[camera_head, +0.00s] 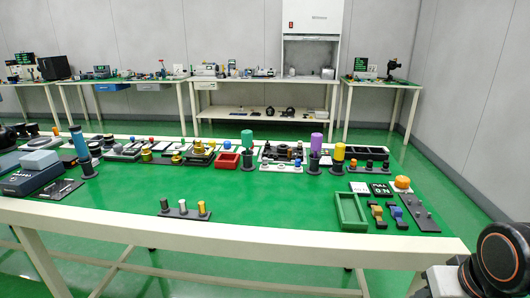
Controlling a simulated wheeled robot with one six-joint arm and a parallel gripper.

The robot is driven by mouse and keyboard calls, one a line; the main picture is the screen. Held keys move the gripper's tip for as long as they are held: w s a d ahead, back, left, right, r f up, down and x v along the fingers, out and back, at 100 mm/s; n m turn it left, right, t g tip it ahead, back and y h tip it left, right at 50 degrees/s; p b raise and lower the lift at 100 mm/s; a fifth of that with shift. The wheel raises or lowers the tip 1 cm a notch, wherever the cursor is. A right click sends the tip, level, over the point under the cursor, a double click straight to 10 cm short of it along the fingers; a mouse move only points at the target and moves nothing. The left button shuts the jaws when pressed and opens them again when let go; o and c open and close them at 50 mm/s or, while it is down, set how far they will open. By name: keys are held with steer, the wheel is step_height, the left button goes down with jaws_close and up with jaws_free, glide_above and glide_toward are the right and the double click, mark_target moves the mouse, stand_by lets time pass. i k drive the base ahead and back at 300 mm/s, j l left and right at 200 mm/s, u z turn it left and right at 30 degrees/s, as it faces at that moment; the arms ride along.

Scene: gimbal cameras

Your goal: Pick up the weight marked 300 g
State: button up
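I cannot read a 300 g mark on anything at this size. Small cylinders stand in a black holder near the table's front edge: a dark one (164,204), a grey one (183,206) and a gold one (201,207). Brass-coloured round pieces (198,148) sit further back on the table, left of the red tray. I cannot tell which piece, if any, is the 300 g weight. A dark round joint of my own arm shows at the lower right. My gripper is not in view.
The green table (260,205) has clear room around the small holder. A green open tray (350,212) stands at the right, near blocks. A red tray (228,160) and tall coloured cylinders stand in the crowded back row. A grey block (40,160) is at the left.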

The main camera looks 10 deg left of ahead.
mark_target(199, 148)
steer(key=j+u, duration=0.6)
steer(key=u, duration=0.2)
